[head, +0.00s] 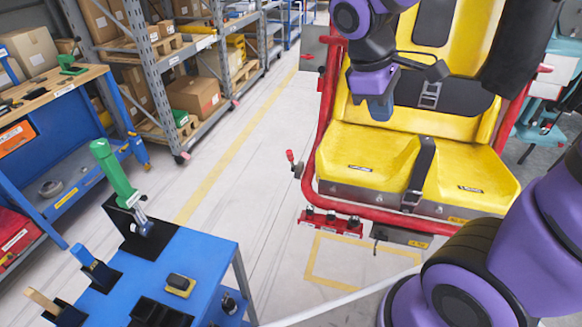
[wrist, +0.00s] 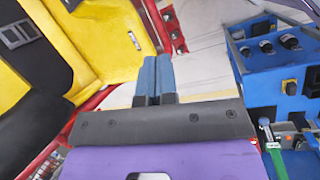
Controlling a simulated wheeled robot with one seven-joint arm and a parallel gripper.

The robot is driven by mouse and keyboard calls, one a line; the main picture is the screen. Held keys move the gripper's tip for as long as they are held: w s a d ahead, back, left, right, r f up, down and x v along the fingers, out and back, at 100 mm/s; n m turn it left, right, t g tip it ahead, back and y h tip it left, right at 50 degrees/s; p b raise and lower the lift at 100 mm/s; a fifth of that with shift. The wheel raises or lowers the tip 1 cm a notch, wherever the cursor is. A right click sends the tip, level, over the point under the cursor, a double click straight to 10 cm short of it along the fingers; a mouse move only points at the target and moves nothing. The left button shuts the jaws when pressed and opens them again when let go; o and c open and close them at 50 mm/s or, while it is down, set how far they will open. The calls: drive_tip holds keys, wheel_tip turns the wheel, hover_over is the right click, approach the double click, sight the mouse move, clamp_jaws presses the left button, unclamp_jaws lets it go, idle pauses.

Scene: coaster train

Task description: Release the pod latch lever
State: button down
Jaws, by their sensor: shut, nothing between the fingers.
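The yellow two-seat pod (head: 370,150) with a red tubular frame stands at centre right. A small lever with a red knob (head: 293,160) sticks out at the frame's left side; no label confirms it as the pod latch lever. My gripper (head: 377,106) is in front of the left seat's backrest, above the cushion and up and right of that lever. Its blue fingers are together and empty, as the wrist view (wrist: 153,75) also shows. I cannot make out the lever in the wrist view.
A red block with several dark knobs (head: 330,221) sits below the seat front. A blue cart (head: 190,258) with a green-handled tool (head: 114,172) stands at front left. A workbench and shelving line the left. Open floor (head: 235,190) lies between cart and pod.

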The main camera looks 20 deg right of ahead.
drive_tip(key=w+a+f+n+g+h, duration=0.1)
drive_tip(key=w+f+n+g+h, duration=0.1)
drive_tip(key=w+f+n+h, duration=0.65)
drive_tip(key=n+t+y, duration=0.3)
drive_tip(key=n+t, duration=2.1)
drive_tip(key=n, duration=1.1)
approach(291, 158)
drive_tip(key=shift+m, duration=0.25)
drive_tip(key=x, duration=0.7)
drive_tip(key=shift+w+f, duration=0.3)
drive_tip(key=shift+w, duration=0.15)
drive_tip(key=shift+w+d+r+g+y, duration=0.25)
drive_tip(key=shift+w+r+g, duration=0.15)
drive_tip(key=shift+g, duration=0.2)
drive_tip(key=shift+w+d+r, duration=0.3)
drive_tip(key=shift+w+r, duration=0.05)
drive_tip(key=shift+r, duration=0.05)
